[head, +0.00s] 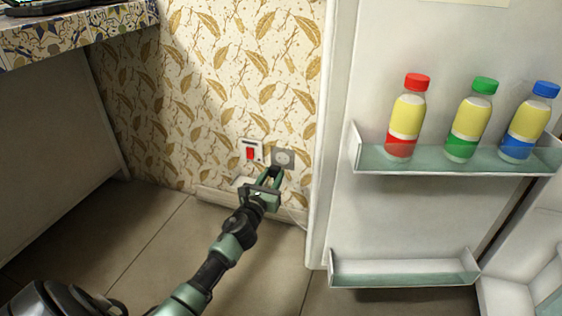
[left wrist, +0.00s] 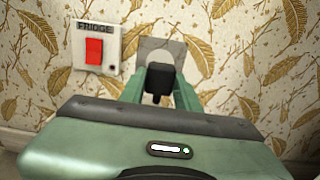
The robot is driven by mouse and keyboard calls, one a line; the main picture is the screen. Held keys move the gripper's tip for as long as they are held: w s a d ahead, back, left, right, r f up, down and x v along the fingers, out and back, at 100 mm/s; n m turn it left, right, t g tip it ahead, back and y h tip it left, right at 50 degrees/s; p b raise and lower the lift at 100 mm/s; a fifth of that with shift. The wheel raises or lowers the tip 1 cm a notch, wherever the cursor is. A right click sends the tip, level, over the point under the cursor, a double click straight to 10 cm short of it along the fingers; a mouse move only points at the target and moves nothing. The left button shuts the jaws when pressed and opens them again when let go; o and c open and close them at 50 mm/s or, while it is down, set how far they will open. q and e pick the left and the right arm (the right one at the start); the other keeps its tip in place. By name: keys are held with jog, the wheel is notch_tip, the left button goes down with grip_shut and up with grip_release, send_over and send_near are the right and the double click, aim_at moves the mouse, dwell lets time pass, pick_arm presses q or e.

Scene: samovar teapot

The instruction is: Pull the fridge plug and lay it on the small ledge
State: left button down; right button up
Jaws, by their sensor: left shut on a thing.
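My left gripper (head: 271,178) is at the wall just below the grey socket (head: 284,158). In the left wrist view, the gripper (left wrist: 160,88) is shut on the black plug (left wrist: 160,76), with the socket plate (left wrist: 157,50) behind it. In the head view the socket's round face shows uncovered, and the plug is hard to make out between the fingers. A small white ledge (head: 241,182) shows on the wall left of the gripper, partly hidden by it. My right gripper is not in view.
A red switch (head: 250,153) labelled FRIDGE in the wrist view is left of the socket. The open fridge door with a bottle shelf (head: 450,160) stands close on the right. A tiled counter (head: 80,30) is at upper left. Floor below is clear.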

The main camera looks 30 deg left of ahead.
pick_arm(q)
jog(key=shift+s, duration=0.1)
jog(key=shift+s+a+f+b, duration=0.15)
jog(key=shift+s+a+f, duration=0.15)
jog(key=shift+s, duration=0.3)
jog(key=shift+s+a+f+b, duration=0.1)
jog(key=shift+s+a+f, duration=0.1)
jog(key=shift+s+a, duration=0.3)
jog(key=shift+s+a+f+b, duration=0.15)
jog(key=shift+s+a+f, duration=0.1)
jog(key=shift+s, duration=0.45)
jog(key=shift+a, duration=0.15)
jog(key=shift+s+a+f+b, duration=0.35)
jog(key=shift+a+f+b, duration=0.45)
jog(key=shift+a, duration=0.55)
jog(key=shift+s+a+f+b, duration=0.35)
jog(key=shift+a+f+b, duration=0.2)
jog(key=shift+a+b, duration=0.6)
jog(key=shift+s+a+f+b, duration=0.35)
jog(key=shift+a+f+b, duration=0.35)
jog(key=shift+a, duration=0.8)
jog(key=shift+w, duration=0.1)
